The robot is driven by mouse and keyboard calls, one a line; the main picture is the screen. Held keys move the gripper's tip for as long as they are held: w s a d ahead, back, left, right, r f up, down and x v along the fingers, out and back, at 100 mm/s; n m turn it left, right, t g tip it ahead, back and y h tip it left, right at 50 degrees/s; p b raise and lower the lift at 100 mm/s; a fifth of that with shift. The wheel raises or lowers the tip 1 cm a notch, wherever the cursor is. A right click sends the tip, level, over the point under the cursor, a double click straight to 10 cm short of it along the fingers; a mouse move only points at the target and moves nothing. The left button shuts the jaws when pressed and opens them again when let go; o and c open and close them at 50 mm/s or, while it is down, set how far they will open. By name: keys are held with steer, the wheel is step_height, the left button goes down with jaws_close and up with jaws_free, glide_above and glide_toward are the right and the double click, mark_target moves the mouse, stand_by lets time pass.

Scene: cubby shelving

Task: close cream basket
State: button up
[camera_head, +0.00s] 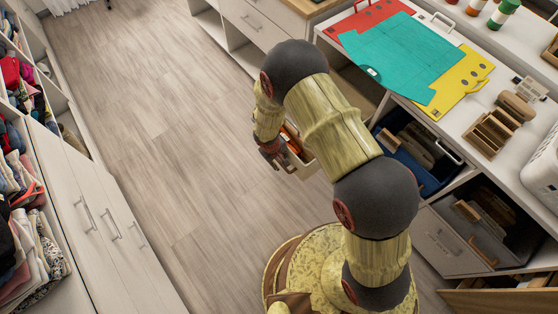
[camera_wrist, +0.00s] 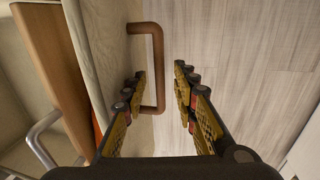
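The cream basket (camera_head: 302,170) sticks out from the cubby shelving in the head view, with orange things inside; my arm hides much of it. In the wrist view its pale front (camera_wrist: 90,55) is at the left, with a brown handle (camera_wrist: 158,70) standing out from it. My gripper (camera_wrist: 161,76) is open, with its two yellow-padded fingers apart. The handle's long bar lies between the fingertips in the picture, with a visible gap on the right side. Whether the left finger touches the handle I cannot tell. In the head view my gripper (camera_head: 268,148) is at the basket's front end.
A blue basket (camera_head: 405,165) and a dark basket (camera_head: 490,225) sit in cubbies at the right. The counter above holds coloured folders (camera_head: 405,50) and wooden organizers (camera_head: 495,130). Wood floor (camera_head: 160,120) is clear to the left. White cabinets (camera_head: 100,215) line the left.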

steer(key=shift+c, duration=1)
jaws_close()
